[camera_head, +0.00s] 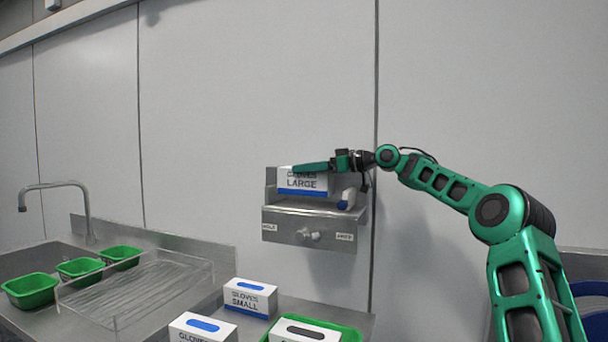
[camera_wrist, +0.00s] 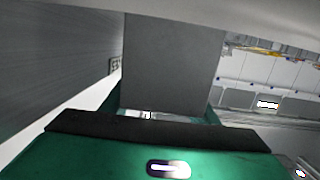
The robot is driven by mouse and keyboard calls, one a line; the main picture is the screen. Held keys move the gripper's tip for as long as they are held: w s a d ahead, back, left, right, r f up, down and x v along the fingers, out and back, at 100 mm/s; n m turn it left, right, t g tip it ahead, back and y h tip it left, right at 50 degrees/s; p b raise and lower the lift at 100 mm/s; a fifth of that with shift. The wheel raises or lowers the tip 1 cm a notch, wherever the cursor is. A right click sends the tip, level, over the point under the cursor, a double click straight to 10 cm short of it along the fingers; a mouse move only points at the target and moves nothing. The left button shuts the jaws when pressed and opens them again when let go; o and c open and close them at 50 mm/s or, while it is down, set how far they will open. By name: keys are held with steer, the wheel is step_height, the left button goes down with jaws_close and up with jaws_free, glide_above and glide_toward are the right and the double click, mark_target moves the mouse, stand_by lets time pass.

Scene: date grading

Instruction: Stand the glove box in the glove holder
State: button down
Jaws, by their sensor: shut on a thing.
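The glove box (camera_head: 303,184), white with a blue stripe and marked "GLOVES LARGE", is upright at the steel wall holder (camera_head: 285,222). My gripper (camera_head: 312,168) is shut on it, coming from the right, with a green finger across the upper front. The box's lower edge is close above the holder's front lip; I cannot tell whether it rests on the holder's floor. In the wrist view a plain grey face, seemingly the box (camera_wrist: 172,60), stands between my fingers (camera_wrist: 165,112).
Below are a "GLOVES SMALL" box (camera_head: 250,298), another glove box (camera_head: 203,328) and one in a green tray (camera_head: 352,332). Green bowls (camera_head: 30,290) stand left by the sink.

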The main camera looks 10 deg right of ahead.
steer(key=shift+w+a+f, duration=0.15)
steer(key=shift+a+f, duration=0.2)
steer(key=shift+f, duration=0.2)
steer(key=shift+d, duration=0.15)
steer(key=shift+d+f, duration=0.15)
steer(key=shift+f, duration=0.2)
steer(key=c, duration=0.7)
jaws_free()
steer(key=shift+f, duration=0.1)
